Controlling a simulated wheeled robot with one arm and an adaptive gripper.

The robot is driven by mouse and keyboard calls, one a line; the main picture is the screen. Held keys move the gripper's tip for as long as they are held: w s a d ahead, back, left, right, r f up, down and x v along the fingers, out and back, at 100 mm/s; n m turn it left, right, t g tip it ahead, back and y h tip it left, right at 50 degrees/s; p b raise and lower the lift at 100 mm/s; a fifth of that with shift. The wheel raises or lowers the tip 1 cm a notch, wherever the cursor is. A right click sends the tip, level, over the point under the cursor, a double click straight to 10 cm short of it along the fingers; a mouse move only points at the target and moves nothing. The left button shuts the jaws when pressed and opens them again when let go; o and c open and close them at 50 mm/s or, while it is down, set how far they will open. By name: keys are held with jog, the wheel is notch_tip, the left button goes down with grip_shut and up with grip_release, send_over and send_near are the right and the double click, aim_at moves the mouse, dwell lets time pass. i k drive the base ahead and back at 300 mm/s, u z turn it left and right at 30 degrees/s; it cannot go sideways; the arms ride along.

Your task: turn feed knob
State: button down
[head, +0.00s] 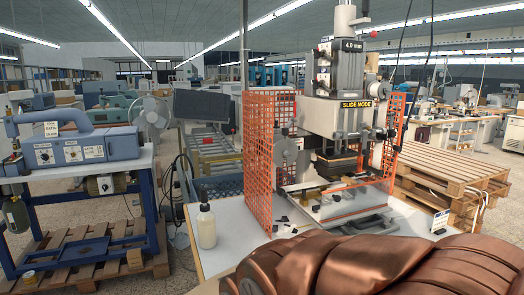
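A grey and white stamping press (335,110) stands on a white table (222,245) right of centre, with a yellow "SLIDE MODE" label on its front. Dark knobs (322,77) show on the left of its upper head. Another small dark knob (285,131) sits on the left of its body. I cannot tell which of these is the feed knob, as their labels are too small to read. My gripper is not in view.
Orange mesh guards (260,165) flank the press. A white bottle (206,226) stands at the table's left. A blue machine (75,148) with dials is at far left, and wooden pallets (455,170) are at right. The lower right of the view is blocked.

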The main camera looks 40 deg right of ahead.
aim_at(378, 136)
jog(key=u, duration=1.75)
jog(key=k, duration=1.15)
jog(key=z, duration=2.25)
jog(key=i, duration=0.5)
jog(key=u, duration=0.05)
